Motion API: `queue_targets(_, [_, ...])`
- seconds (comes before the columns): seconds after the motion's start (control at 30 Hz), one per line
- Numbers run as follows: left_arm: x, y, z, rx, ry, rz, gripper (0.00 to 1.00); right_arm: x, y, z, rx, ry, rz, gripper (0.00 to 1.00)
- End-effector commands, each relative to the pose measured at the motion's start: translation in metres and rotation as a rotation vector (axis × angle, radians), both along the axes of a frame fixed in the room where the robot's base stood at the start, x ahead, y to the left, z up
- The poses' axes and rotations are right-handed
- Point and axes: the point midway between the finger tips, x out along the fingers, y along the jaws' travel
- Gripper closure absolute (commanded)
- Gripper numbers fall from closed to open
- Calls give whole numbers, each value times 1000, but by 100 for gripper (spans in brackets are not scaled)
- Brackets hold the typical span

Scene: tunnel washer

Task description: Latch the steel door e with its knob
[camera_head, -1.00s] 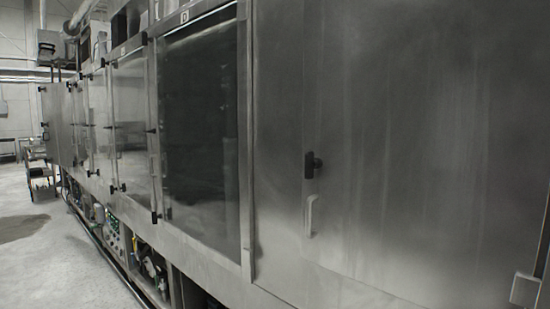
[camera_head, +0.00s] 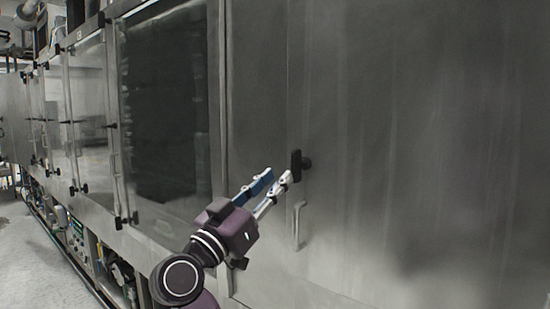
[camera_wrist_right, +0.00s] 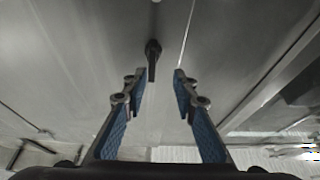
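The steel door e (camera_head: 420,150) is the large grey panel on the right of the head view. It looks flush with the machine face. Its black knob (camera_head: 296,165) sits at the door's left edge, with its long grip upright. The knob also shows in the right wrist view (camera_wrist_right: 153,58), just beyond the fingertips and between them, a little left of centre. My right gripper (camera_head: 280,177) is open and empty, just left of and slightly below the knob, and appears apart from it. My left gripper is not in view.
A pale handle (camera_head: 299,225) is fixed below the knob. A dark window door (camera_head: 165,105) is left of my right arm, with more doors and black knobs beyond. Free floor (camera_head: 35,255) shows at the lower left.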

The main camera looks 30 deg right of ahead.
Motion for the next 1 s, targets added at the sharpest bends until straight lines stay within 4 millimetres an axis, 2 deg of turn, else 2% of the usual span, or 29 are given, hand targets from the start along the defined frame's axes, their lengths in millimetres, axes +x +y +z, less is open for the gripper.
queue_targets(0.03, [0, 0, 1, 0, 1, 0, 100, -7, -2, 8, 7, -27, -10, 74])
queue_targets(0.13, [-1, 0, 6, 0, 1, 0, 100, -10, -8, 16, 8, -41, -19, 74])
queue_targets(0.4, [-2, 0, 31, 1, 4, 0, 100, 6, -44, 33, 6, -35, -19, 74])
queue_targets(0.6, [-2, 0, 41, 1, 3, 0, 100, 15, -63, 40, 7, -35, -16, 74])
queue_targets(0.97, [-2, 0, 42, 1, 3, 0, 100, 17, -68, 39, 7, -35, -15, 74])
queue_targets(1.0, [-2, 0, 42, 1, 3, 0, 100, 17, -68, 39, 7, -35, -15, 76])
